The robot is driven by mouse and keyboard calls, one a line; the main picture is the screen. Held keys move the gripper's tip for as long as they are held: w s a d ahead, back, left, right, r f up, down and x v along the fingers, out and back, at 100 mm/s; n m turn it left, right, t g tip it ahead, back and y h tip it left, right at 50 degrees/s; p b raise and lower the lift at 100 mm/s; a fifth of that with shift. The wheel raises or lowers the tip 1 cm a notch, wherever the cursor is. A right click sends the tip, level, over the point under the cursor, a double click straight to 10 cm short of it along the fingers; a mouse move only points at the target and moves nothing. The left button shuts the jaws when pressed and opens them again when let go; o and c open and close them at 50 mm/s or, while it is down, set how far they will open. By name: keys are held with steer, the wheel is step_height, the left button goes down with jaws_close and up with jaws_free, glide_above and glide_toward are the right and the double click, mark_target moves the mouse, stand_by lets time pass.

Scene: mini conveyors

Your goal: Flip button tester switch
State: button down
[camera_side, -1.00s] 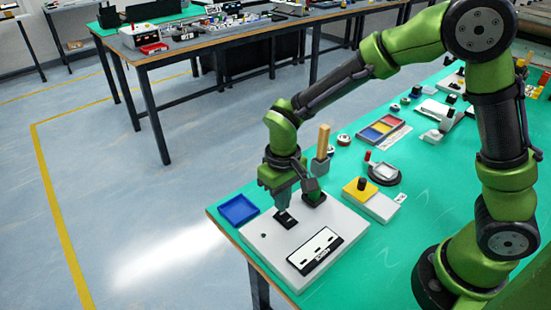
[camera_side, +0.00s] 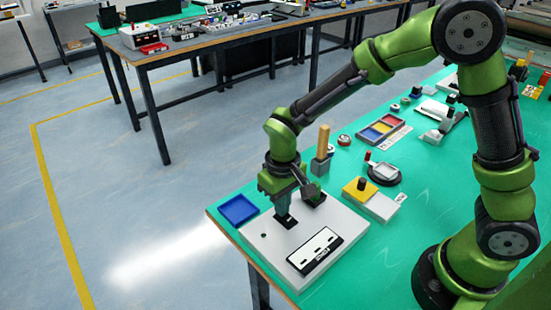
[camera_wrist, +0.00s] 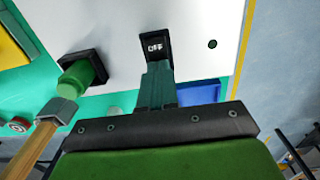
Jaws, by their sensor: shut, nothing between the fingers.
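The button tester is a light grey box (camera_side: 270,240) at the near left corner of the green table. Its black rocker switch (camera_wrist: 156,45) shows the word OFF in the wrist view, and its dark plate also shows in the side view (camera_side: 288,222). My gripper (camera_side: 282,209) points down at the switch, with its fingers together and empty. In the wrist view the fingertips (camera_wrist: 157,68) are right at the switch's edge and hide part of it. I cannot tell whether they touch it.
A black-and-white panel (camera_side: 315,250) is at the box's front. A blue tray (camera_side: 238,209) lies left of it, and a yellow-topped device (camera_side: 360,190) right of it.

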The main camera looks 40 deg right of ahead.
mark_target(288, 216)
steer(key=shift+r, duration=3.45)
steer(key=s+d+r+m+t+y, duration=0.2)
steer(key=s+d+r+m+t, duration=0.2)
steer(key=s+d+r+t, duration=0.3)
steer(key=s+d+r, duration=0.3)
steer(key=s+r, duration=0.2)
steer(key=r, duration=0.1)
steer(key=shift+s+d, duration=0.3)
steer(key=shift+d, duration=0.1)
